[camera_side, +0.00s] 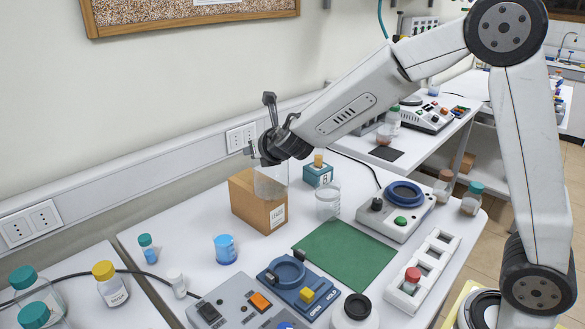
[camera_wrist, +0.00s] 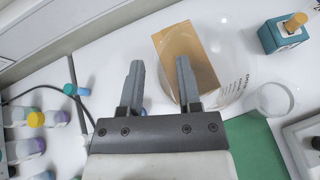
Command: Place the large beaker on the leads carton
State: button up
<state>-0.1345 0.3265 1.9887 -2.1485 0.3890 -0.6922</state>
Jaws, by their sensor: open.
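The large beaker (camera_side: 271,182) is clear glass and appears to stand upright on top of the leads carton (camera_side: 252,214), a brown box with a white label. In the wrist view the large beaker (camera_wrist: 228,58) is a faint round outline with dark print, overlapping the carton (camera_wrist: 185,50). My gripper (camera_side: 262,153) is at the beaker's upper part.
A smaller clear beaker (camera_side: 328,202) and a teal box with a stopper (camera_side: 318,172) stand right of the carton. A green mat (camera_side: 345,255) lies clear. The wall is close behind.

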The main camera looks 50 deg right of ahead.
jog(key=v, duration=1.1)
jog(key=shift+s+a, duration=0.15)
jog(key=shift+s, duration=0.2)
jog(key=shift+r, duration=0.15)
dwell(0.3)
jog(key=s+d+f+m+g+y, duration=0.1)
jog(key=s+f+m+g, duration=0.3)
jog(key=m, duration=1.2)
jog(key=s+d+f+m+g+y, duration=0.1)
jog(key=s+d+f+m+g, duration=0.2)
jog(key=s+f+m, duration=0.9)
jog(key=f+m+g, duration=0.1)
jog(key=m+g, duration=0.1)
jog(key=m, duration=0.2)
jog(key=shift+s+f+y, duration=0.35)
jog(key=shift+y, duration=0.05)
